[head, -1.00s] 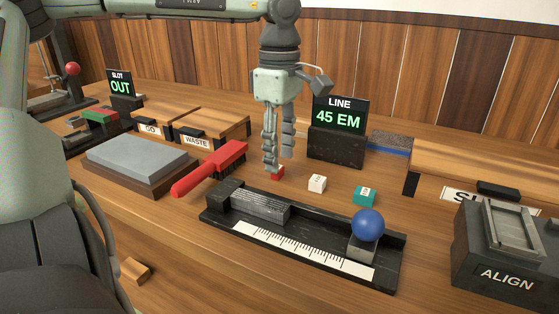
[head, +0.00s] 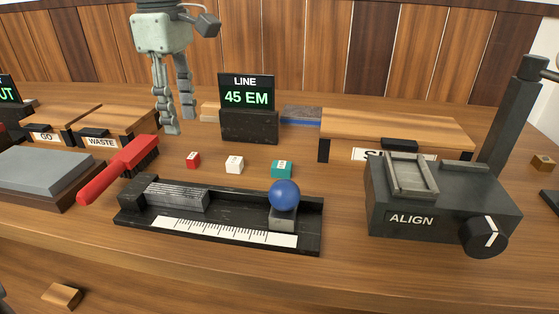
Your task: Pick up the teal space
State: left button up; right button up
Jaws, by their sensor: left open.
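The teal space (head: 282,169) is a small teal block with a light label on top. It lies on the table behind the right part of the black composing stick (head: 135,213), near the blue ball knob (head: 284,195). A white block (head: 234,164) and a red block (head: 193,160) lie in a row to its left. My left gripper (head: 180,128) is open and empty, pointing down above the table, behind and left of the red block and well apart from the teal one. My right gripper is not in view.
The "LINE 45 EM" display (head: 249,113) stands behind the blocks. A red brush (head: 118,169) lies left. The dark ALIGN device (head: 440,205) stands right, before a wooden case (head: 400,130). A grey slab (head: 40,171) is far left. Table around the blocks is clear.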

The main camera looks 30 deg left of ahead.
aim_at(280, 169)
jog(key=k, duration=1.5)
